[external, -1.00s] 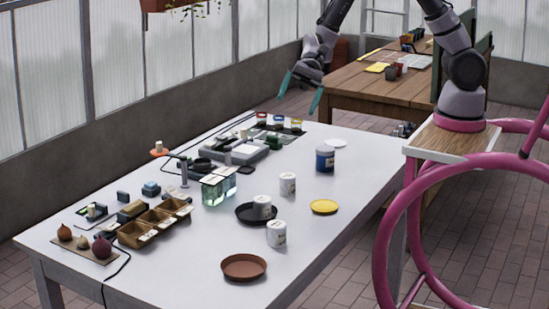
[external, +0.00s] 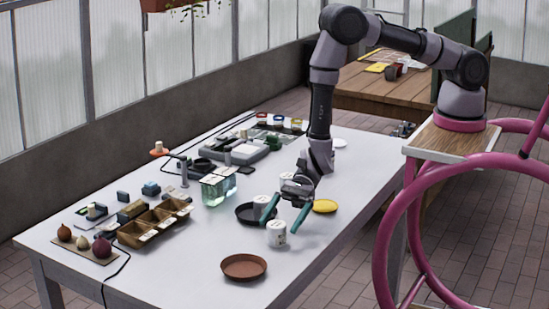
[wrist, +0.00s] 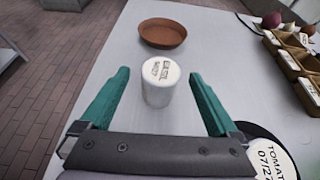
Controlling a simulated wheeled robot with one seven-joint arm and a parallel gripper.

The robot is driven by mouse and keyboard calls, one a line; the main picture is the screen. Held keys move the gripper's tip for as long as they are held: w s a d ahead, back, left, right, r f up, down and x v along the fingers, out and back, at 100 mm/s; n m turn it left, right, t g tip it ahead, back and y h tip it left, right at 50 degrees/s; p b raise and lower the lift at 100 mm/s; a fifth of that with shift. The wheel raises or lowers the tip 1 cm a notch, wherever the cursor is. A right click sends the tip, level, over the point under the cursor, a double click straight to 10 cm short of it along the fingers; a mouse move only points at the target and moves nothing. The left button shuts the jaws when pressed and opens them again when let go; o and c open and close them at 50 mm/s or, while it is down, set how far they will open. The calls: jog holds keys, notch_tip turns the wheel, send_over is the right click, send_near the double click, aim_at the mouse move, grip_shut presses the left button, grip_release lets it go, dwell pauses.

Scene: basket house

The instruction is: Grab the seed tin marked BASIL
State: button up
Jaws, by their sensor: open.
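A white tin (external: 276,236) stands upright on the white table, between the black saucer and the brown dish. It also shows in the wrist view (wrist: 158,92), with a round lid label whose small print I cannot read surely. My gripper (external: 279,226) is open, pointing down over this tin; in the wrist view its two green fingers (wrist: 160,76) lie either side of the tin, apart from it. A second white tin, lettered TOMATO (wrist: 268,160), stands on the black saucer (external: 243,213). Another white tin behind is mostly hidden by my gripper.
A brown dish (external: 243,267) lies near the front edge and a yellow dish (external: 325,206) to the right. The table's front right is clear.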

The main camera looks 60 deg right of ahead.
aim_at(272, 236)
jog(key=x, duration=0.5)
jog(key=shift+a+f, duration=0.3)
jog(key=shift+f, duration=0.05)
jog(key=c, duration=1.5)
